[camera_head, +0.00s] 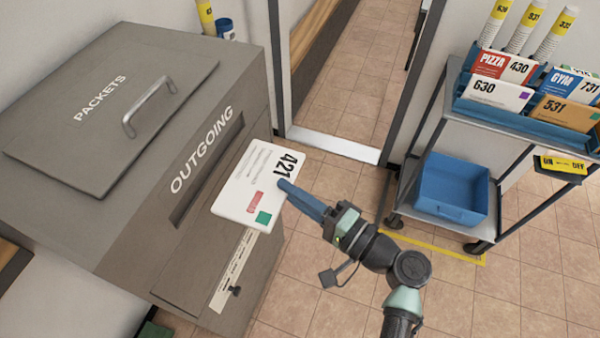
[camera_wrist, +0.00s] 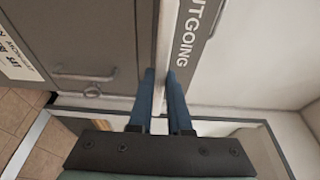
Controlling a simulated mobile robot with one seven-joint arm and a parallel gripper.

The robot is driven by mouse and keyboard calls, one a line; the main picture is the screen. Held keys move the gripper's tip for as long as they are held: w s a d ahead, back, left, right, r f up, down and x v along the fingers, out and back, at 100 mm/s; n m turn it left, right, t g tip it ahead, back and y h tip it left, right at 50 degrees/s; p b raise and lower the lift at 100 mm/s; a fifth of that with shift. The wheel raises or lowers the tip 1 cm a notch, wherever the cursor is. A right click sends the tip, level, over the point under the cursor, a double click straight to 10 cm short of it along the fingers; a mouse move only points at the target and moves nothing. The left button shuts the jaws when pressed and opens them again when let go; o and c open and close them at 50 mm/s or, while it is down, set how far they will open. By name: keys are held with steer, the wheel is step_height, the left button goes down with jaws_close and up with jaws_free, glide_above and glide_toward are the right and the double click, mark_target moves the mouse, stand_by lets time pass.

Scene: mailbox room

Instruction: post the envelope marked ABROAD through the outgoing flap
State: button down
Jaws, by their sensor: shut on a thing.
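My gripper (camera_head: 285,190) is shut on the right edge of a white envelope (camera_head: 250,190). The envelope bears the number 421, small print lines, a red label and a green stamp; the red label is too small to read. It is held out flat in front of the grey mailbox, its far edge close beside the dark outgoing slot (camera_head: 207,172). I cannot tell whether it touches. In the wrist view the envelope (camera_wrist: 165,45) shows edge-on as a thin pale strip between the blue fingers (camera_wrist: 161,100), beside the OUTGOING lettering.
The PACKETS lid (camera_head: 110,110) with a bar handle tops the mailbox. At right a cart (camera_head: 445,115) carries several numbered envelopes and tubes, with a blue bin (camera_head: 452,188) on its lower shelf. A doorway stands behind; tiled floor is clear between mailbox and cart.

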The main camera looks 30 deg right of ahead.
glide_toward(209, 165)
steer(key=shift+w+d+r, duration=0.1)
steer(key=shift+w+d, duration=0.85)
steer(key=shift+b, duration=0.3)
steer(key=shift+w+a+b, duration=0.25)
steer(key=shift+w+a, duration=0.55)
steer(key=shift+w, duration=0.25)
steer(key=shift+w+a+b, duration=0.3)
steer(key=shift+w+a, duration=0.5)
steer(key=shift+w, duration=0.3)
steer(key=shift+w+a+b, duration=0.25)
steer(key=shift+w+a, duration=0.6)
steer(key=shift+w, duration=0.2)
steer(key=c, duration=0.8)
jaws_free()
